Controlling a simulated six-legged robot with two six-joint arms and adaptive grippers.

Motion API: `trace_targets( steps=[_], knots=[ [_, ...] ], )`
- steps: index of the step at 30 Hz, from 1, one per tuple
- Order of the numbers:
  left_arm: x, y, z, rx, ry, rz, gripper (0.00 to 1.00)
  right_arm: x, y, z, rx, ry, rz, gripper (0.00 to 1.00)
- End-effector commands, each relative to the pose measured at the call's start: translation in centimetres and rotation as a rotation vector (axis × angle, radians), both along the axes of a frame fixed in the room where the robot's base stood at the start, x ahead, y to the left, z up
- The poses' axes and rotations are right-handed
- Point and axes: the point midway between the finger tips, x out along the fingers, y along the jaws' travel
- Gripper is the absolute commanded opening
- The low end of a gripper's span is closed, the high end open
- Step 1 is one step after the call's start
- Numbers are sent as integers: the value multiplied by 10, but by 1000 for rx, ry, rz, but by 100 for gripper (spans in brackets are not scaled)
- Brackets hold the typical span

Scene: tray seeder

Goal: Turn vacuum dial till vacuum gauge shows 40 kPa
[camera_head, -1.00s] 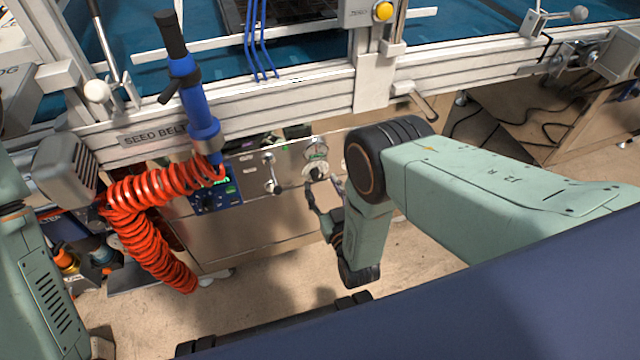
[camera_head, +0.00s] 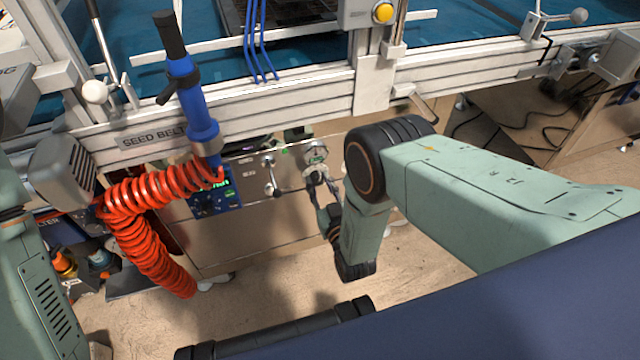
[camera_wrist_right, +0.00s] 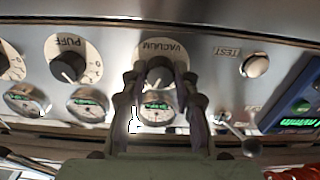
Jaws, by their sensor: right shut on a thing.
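The vacuum dial sits on the metal front panel, and its plate (camera_wrist_right: 161,47) reads VACUUM upside down in the right wrist view. My right gripper (camera_wrist_right: 160,70) is shut on the dial, its fingers covering most of the knob. In the head view the right gripper (camera_head: 317,176) reaches the panel just below a round gauge (camera_head: 316,153). The vacuum gauge (camera_wrist_right: 157,108) shows between the fingers in the wrist view, partly hidden. Its reading is too small to tell. My left gripper is out of view; only part of that arm shows at the left edge.
The PUFF dial (camera_wrist_right: 68,64), other gauges (camera_wrist_right: 88,103), the TEST button (camera_wrist_right: 255,65) and a lever (camera_wrist_right: 238,136) are close by. A blue display box (camera_head: 218,197) and a coiled red hose (camera_head: 150,225) are left of my right gripper. A metal rail (camera_head: 270,105) runs above the panel.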

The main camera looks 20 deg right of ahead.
Motion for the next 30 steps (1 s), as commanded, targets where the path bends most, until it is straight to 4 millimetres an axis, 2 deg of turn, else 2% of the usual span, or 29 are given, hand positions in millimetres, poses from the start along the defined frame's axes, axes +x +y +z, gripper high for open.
trace_targets(
  steps=[4, 14, 30],
  knots=[
    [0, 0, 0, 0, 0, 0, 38, 0, 0, 0, 0, 1, 0, 0],
    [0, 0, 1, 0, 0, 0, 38, 0, 0, 0, 49, 3, 0, 0],
    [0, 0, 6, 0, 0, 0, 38, -1, 0, 0, 432, 16, 0, 0]
  ],
)
